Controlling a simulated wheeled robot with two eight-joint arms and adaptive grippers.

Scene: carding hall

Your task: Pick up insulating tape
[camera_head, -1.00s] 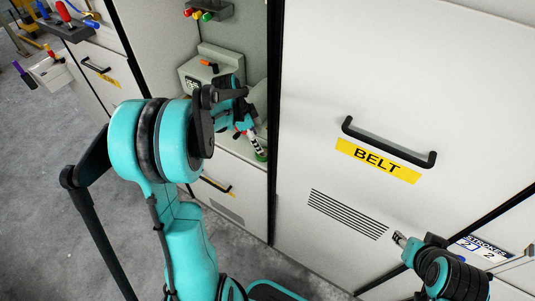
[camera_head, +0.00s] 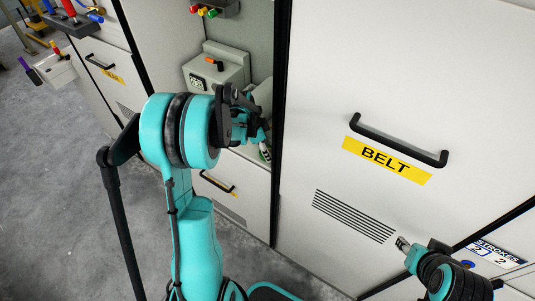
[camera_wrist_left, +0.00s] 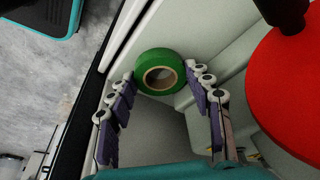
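The insulating tape, a green roll with a tan core (camera_wrist_left: 161,56), lies in the corner of a pale ledge in the left wrist view. My left gripper (camera_wrist_left: 161,76) is open, with a finger on each side of the roll and the fingertips close to its edges. I cannot tell whether they touch it. In the head view my left gripper (camera_head: 262,140) reaches into the open cabinet bay, largely hidden by my arm; a bit of green shows just below it. My right gripper (camera_head: 402,243) is in front of the machine at lower right, too small to tell its opening.
A grey box with an orange switch (camera_head: 214,61) stands behind my left arm in the bay. A large red round thing (camera_wrist_left: 290,85) is close on the right in the left wrist view. The BELT panel (camera_head: 400,95) with its black handle walls off the right side.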

